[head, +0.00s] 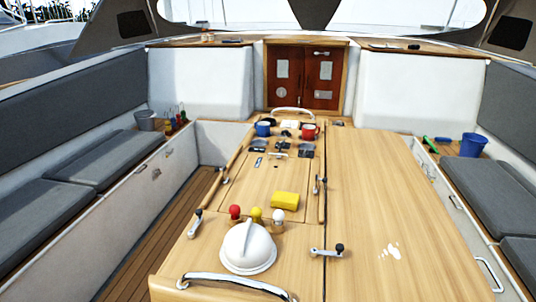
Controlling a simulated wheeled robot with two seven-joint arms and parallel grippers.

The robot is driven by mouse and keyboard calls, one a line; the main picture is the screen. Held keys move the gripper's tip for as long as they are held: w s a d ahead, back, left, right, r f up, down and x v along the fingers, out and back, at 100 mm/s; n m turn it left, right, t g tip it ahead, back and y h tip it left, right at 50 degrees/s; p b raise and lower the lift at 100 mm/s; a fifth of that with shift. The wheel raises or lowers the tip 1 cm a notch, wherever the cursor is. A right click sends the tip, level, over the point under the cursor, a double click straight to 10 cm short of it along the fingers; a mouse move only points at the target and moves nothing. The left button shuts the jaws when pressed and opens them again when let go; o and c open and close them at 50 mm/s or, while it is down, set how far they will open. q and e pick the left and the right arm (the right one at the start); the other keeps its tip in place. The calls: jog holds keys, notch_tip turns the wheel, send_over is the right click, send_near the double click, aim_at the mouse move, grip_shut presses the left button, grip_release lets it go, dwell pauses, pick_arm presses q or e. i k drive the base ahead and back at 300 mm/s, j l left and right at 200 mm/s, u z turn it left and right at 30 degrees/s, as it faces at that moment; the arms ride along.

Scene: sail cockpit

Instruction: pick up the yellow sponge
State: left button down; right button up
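The yellow sponge (285,200) is a small bright block lying flat on the wooden cockpit table (390,210). It rests on the table's middle panel, left of the long seam and close to a metal latch at its right. Neither of my grippers shows in the head view, so nothing is seen touching the sponge.
Knobs in red (235,212), yellow (256,215) and white (278,216) stand just in front of the sponge, with a white dome with a handle (248,247) nearer. Blue (263,129) and red mugs (309,131) stand farther back. The table's right half is mostly clear.

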aim_at(284, 200)
jog(key=u, duration=1.15)
jog(key=j+u, duration=0.15)
jog(key=j, duration=0.2)
jog(key=i+j+u, duration=0.15)
jog(key=j, duration=0.25)
jog(key=j+u, duration=0.15)
jog(key=j, duration=0.2)
jog(key=i+j+u, duration=0.15)
jog(key=j, duration=0.2)
jog(key=i+j+z, duration=0.1)
jog(key=i+z, duration=0.15)
jog(key=i, duration=0.15)
jog(key=i+j+z, duration=0.55)
jog(key=i, duration=0.15)
jog(key=i+l+z, duration=0.2)
jog(key=i+z, duration=0.8)
jog(key=i+j+z, duration=0.35)
jog(key=i+z, duration=0.15)
jog(key=i, duration=0.15)
jog(key=i+z, duration=0.45)
jog(key=i+j+z, duration=0.15)
jog(key=i+z, duration=0.15)
jog(key=z, duration=0.2)
jog(key=i+j+z, duration=0.25)
jog(key=z, duration=0.2)
jog(key=i+j+z, duration=0.3)
jog(key=z, duration=0.15)
jog(key=j, duration=0.1)
